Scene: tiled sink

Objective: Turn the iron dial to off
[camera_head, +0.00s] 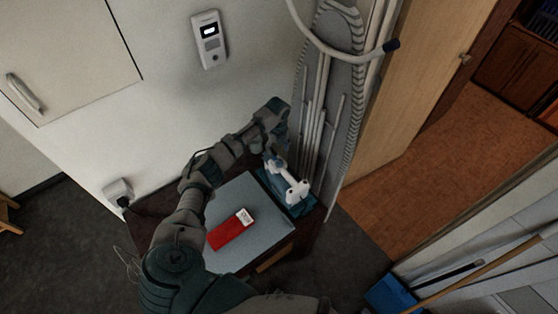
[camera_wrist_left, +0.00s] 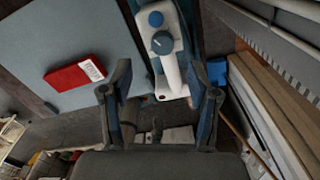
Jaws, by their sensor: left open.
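The iron (camera_head: 291,189) is white and blue and stands at the right end of a small table by the wall. In the left wrist view the iron (camera_wrist_left: 172,72) lies ahead, with a dark blue dial (camera_wrist_left: 162,43) and a lighter blue round button just beyond it. My left gripper (camera_head: 272,147) is above and behind the iron in the head view. In the left wrist view my left gripper (camera_wrist_left: 160,76) is open, its two fingers apart on either side of the iron's white body, with nothing held. The dial's markings are too small to read. My right gripper is not in view.
A red box (camera_head: 231,230) with a white label lies on the grey-blue tabletop (camera_head: 238,195). A folded ironing board (camera_head: 340,100) leans close behind the iron. A wall unit (camera_head: 209,39) hangs above. An open doorway lies to the right.

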